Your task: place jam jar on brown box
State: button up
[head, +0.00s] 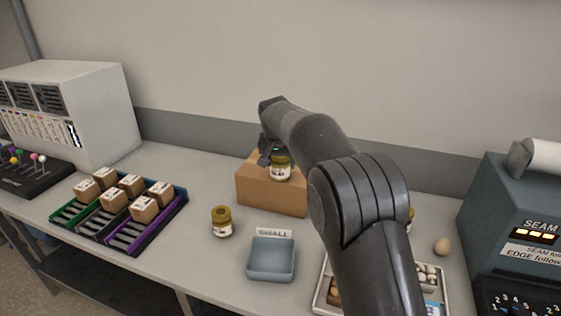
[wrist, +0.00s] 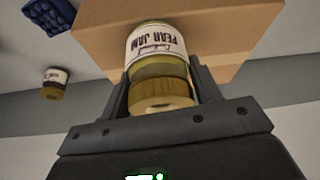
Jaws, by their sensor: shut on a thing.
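A jam jar (head: 281,169) with a white label and olive-gold lid is held at the top of the brown box (head: 270,196). In the wrist view the label on this jar (wrist: 158,55) reads "PEAR JAM" and appears upside down. My gripper (wrist: 160,95) is shut on the jar, a finger on each side near the lid. The brown box (wrist: 225,35) fills the view behind the jar. In the head view my gripper (head: 268,152) is partly hidden by my arm. I cannot tell whether the jar's base touches the box top.
A second jar (head: 221,222) stands on the table left of the small blue-grey tray (head: 271,262), near a "SMALL" sign. Coloured racks (head: 120,237) with several little cartons are at left. My arm hides part of the table.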

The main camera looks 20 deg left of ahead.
jog(key=o, duration=1.2)
jog(key=shift+f, duration=0.1)
jog(key=shift+o, duration=0.2)
jog(key=shift+s+r, duration=0.1)
jog(key=shift+r, duration=0.4)
jog(key=v, duration=1.1)
jog(key=shift+s+r, duration=0.1)
jog(key=shift+s, duration=0.05)
